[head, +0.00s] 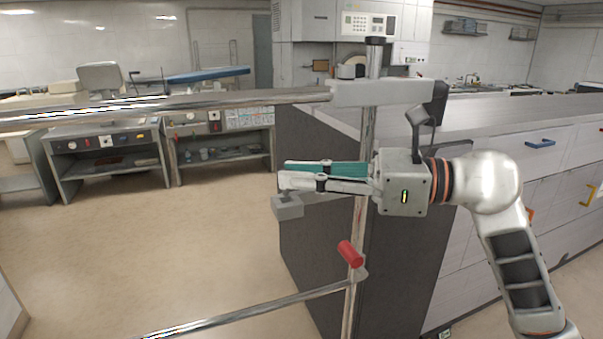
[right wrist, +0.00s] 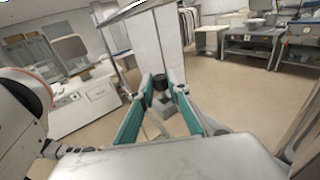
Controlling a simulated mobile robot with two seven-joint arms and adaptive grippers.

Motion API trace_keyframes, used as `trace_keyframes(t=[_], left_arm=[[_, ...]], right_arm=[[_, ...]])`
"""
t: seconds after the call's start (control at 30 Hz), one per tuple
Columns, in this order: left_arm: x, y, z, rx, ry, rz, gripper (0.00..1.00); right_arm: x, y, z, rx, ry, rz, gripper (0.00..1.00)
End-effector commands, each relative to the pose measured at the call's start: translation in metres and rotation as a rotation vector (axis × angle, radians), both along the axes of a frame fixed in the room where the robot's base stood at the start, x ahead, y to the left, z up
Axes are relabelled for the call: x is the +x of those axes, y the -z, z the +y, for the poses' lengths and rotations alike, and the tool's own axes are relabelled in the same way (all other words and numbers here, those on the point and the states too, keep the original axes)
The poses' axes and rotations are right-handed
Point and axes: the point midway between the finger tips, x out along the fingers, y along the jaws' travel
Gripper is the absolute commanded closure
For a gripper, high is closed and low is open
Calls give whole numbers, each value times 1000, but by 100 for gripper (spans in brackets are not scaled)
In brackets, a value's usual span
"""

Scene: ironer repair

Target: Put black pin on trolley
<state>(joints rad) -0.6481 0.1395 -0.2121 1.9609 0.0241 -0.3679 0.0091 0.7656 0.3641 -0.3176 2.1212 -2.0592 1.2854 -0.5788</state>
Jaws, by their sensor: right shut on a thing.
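My right gripper (head: 288,174) reaches in from the right in the head view, its teal-padded fingers level and pointing left. In the right wrist view the black pin (right wrist: 160,83) is a short dark cylinder at the fingertips (right wrist: 167,86), and the gripper is shut on it. In the head view the fingers hide the pin. A small grey block (head: 288,207) shows just below the fingertips; it also shows in the right wrist view (right wrist: 172,120). Whether the pin touches the block I cannot tell. My left gripper is out of view. I cannot identify the trolley with certainty.
An upright metal post (head: 366,130) stands behind the gripper. A drawer cabinet (head: 500,200) stands at right. Open floor (head: 190,240) lies left.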

Motion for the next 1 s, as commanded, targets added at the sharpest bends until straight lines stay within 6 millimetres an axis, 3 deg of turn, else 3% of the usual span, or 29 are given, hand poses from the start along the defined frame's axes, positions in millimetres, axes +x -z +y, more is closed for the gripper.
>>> trace_keyframes(t=[1.0], left_arm=[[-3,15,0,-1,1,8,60]], right_arm=[[0,20,0,-1,0,1,100]])
